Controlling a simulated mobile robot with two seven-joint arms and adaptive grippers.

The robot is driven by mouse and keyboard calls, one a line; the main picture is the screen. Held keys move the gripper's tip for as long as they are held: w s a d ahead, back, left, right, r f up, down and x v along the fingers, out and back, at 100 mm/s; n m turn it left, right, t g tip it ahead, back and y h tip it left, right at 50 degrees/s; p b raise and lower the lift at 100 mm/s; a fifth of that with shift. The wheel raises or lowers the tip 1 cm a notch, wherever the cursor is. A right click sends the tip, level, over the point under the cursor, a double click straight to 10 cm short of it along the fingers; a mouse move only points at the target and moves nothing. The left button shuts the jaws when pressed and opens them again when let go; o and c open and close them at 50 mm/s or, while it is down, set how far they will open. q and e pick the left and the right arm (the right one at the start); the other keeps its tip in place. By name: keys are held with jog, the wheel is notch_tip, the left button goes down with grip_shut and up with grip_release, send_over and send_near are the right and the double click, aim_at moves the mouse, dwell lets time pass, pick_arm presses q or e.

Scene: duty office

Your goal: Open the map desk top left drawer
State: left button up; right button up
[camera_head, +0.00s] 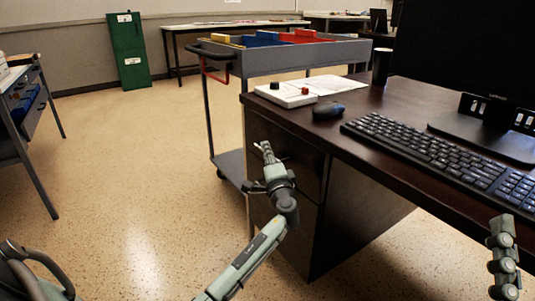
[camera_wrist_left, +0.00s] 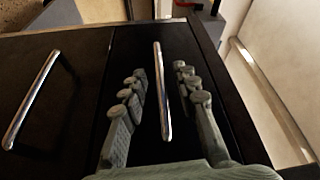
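The map desk (camera_head: 345,165) is dark wood with drawers on its left-hand front. My left gripper (camera_head: 265,152) is at the upper drawer front (camera_head: 290,145) in the head view. In the left wrist view the left gripper (camera_wrist_left: 160,95) is open, with a slim metal bar handle (camera_wrist_left: 163,100) lengthwise between its fingers. The fingers stand apart from the bar on both sides. A second bar handle (camera_wrist_left: 33,100) is on the neighbouring drawer front at left. The drawer looks shut. A greenish jointed part of my right arm or gripper (camera_head: 503,255) shows at the right edge; its fingertips cannot be made out.
On the desk are a white box with knobs (camera_head: 286,94), a mouse (camera_head: 328,111), a keyboard (camera_head: 440,150), a monitor (camera_head: 470,50) and a dark cup (camera_head: 382,66). A grey trolley (camera_head: 285,60) stands behind the desk.

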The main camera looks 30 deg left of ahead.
pick_arm(q)
jog(key=shift+w+a, duration=0.45)
jog(key=shift+a, duration=0.05)
grip_shut()
